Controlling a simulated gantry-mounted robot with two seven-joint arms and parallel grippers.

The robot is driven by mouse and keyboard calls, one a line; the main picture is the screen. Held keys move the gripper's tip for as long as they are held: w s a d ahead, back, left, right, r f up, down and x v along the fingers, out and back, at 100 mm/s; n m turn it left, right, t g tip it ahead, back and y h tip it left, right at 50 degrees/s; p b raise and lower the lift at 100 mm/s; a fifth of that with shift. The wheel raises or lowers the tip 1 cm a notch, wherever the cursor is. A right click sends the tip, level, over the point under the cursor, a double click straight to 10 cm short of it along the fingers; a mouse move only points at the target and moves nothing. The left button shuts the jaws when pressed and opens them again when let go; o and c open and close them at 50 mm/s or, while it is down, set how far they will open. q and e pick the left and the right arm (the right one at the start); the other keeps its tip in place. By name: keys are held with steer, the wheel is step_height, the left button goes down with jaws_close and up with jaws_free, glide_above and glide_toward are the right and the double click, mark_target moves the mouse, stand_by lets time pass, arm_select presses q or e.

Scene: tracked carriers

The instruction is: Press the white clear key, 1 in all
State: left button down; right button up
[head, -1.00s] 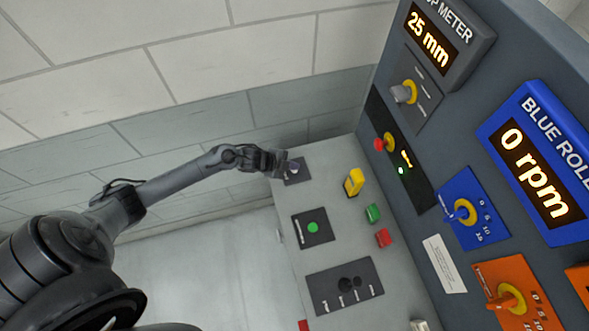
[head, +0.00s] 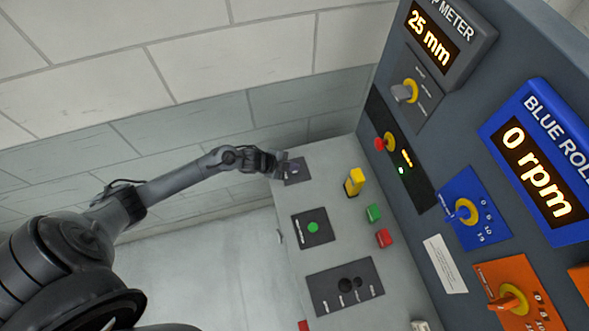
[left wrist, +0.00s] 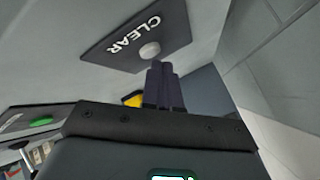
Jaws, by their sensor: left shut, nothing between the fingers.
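The white clear key (left wrist: 150,51) is a small round button on a dark plate (left wrist: 120,45) marked CLEAR in the left wrist view. In the head view the plate (head: 299,172) lies at the far left end of the grey desk. My left gripper (left wrist: 160,68) is shut and empty. Its fingertips are right beside the key in the left wrist view; I cannot tell whether they touch it. In the head view my left gripper (head: 281,165) is at the plate's left edge and partly hides it. My right gripper is not in view.
The desk also holds a yellow block-shaped control (head: 354,182), a green button plate (head: 313,228), green (head: 374,213) and red (head: 384,238) keys, and a dark plate with black knobs (head: 346,286). A panel with knobs and displays (head: 540,175) rises at right. A wall stands behind the desk.

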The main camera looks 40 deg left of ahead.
arm_select(q)
steer(key=shift+f+b, duration=0.3)
steer(key=shift+f, duration=0.15)
stand_by(0.5)
stand_by(0.3)
steer(key=shift+r, duration=0.15)
steer(key=shift+r+p, duration=0.7)
steer(key=shift+p, duration=0.2)
step_height(320, 180, up, 5)
steer(key=p, duration=0.5)
stand_by(0.5)
